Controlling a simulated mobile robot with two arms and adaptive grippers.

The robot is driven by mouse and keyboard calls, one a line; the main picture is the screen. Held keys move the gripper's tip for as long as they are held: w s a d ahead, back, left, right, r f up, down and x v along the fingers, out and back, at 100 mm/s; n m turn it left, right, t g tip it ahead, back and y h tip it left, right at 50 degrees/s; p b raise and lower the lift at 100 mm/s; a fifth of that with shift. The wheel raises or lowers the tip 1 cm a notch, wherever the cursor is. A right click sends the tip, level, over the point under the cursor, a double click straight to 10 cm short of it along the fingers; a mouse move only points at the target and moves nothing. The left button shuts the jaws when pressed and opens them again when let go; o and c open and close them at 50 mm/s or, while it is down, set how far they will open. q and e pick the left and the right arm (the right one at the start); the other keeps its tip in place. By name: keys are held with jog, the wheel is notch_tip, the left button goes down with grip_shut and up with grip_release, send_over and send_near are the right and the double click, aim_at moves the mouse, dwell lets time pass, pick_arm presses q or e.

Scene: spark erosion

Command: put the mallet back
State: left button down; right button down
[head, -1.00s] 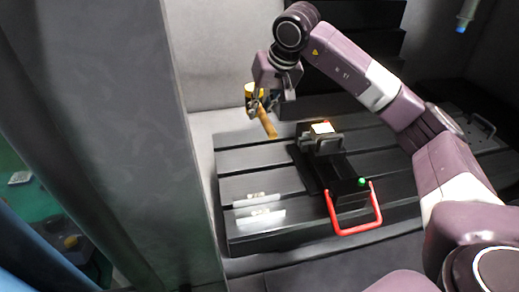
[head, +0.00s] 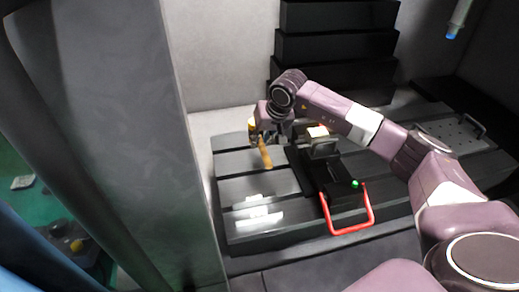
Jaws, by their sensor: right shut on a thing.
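My right gripper (head: 262,140) is shut on the mallet (head: 265,158) near the back left of the dark slotted table (head: 240,188). The mallet has a yellow head and a tan wooden handle. The handle hangs tilted, its lower end toward the bottom right. I cannot tell whether it touches the table. The fingers are partly hidden by the wrist and the mallet. My left gripper is not in view.
A dark vise (head: 325,165) with a light block (head: 318,132) and a red handle (head: 348,222) stands right of the mallet. A grey pillar (head: 130,130) rises at the left. A plate with a handle (head: 450,135) lies at the right. The table's front left is free apart from bright reflections.

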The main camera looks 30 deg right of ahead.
notch_tip(320, 180, down, 5)
jog(key=shift+w+f+p, duration=0.1)
jog(key=shift+p, duration=0.6)
jog(key=shift+f, duration=0.1)
jog(key=c, duration=1.9)
grip_release()
